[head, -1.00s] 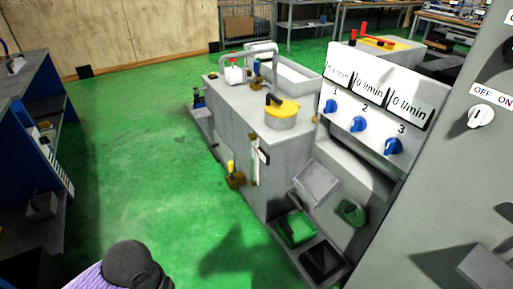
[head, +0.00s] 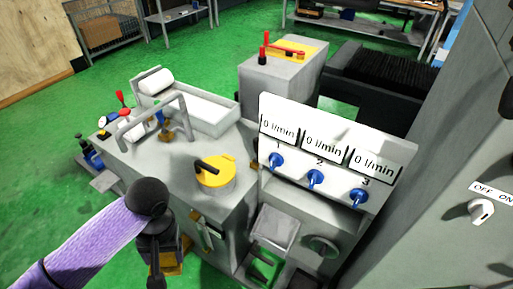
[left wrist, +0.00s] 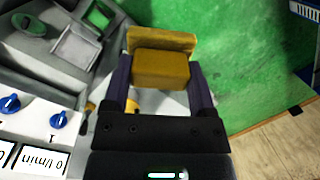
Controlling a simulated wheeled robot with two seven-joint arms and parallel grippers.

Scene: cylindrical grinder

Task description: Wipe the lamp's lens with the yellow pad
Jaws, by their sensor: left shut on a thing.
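The yellow pad (left wrist: 162,70) is a block with a wider yellow plate at its far side. In the left wrist view it sits between the two dark fingers of my left gripper (left wrist: 160,82), which is shut on it. In the head view my left gripper (head: 163,262) points down at the lower left, in front of the grey machine cabinet, with a bit of the yellow pad (head: 172,270) showing beside it. I cannot pick out the lamp or its lens with certainty. My right gripper is out of view.
The cabinet top (head: 165,165) carries a yellow-lidded pot (head: 214,177), bent pipes and a white trough (head: 205,112). A flow panel (head: 322,150) with blue knobs stands right of it. A grey control cabinet (head: 455,190) fills the right. Green floor (head: 40,150) is free at left.

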